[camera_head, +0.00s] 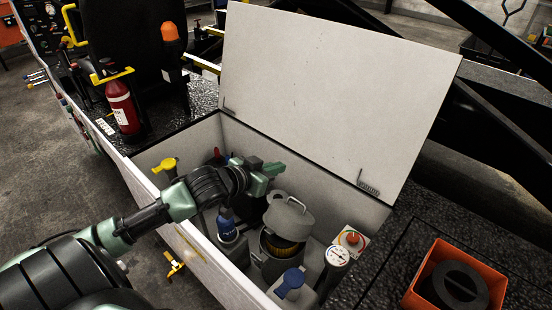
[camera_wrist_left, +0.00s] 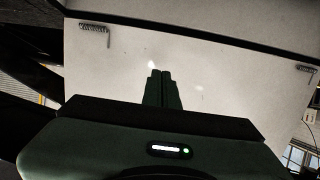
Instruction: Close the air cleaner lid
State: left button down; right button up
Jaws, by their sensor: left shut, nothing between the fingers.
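The air cleaner lid (camera_head: 289,216) is a round grey cover with a handle on top. It stands tilted open above the air cleaner canister (camera_head: 270,262), whose yellow-orange filter (camera_head: 284,248) shows beneath it. My left gripper (camera_head: 275,169) reaches into the white box just behind and above the lid, toward the box's back wall. Its fingers are shut and empty, and they look apart from the lid. In the left wrist view the closed fingers (camera_wrist_left: 161,88) point at a pale panel, and the air cleaner lid does not show there. My right gripper is not in view.
The white box (camera_head: 190,240) has its large lid (camera_head: 335,95) raised. Inside are a blue-capped bottle (camera_head: 228,229), a blue-topped part (camera_head: 290,283), a yellow-capped part (camera_head: 165,166) and a gauge (camera_head: 337,256). An orange bin (camera_head: 418,262) stands outside, right.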

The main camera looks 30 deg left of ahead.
pick_arm(q)
notch_tip(320, 180, up, 3)
jog(key=g+b, duration=0.7)
send_over(300, 209)
notch_tip(300, 209, down, 14)
jog(key=r, duration=0.1)
jog(key=w+g+y, duration=0.1)
jog(key=w+g, duration=0.1)
notch_tip(300, 209, down, 8)
jog(key=shift+s+f, duration=0.15)
jog(key=shift+s, duration=0.6)
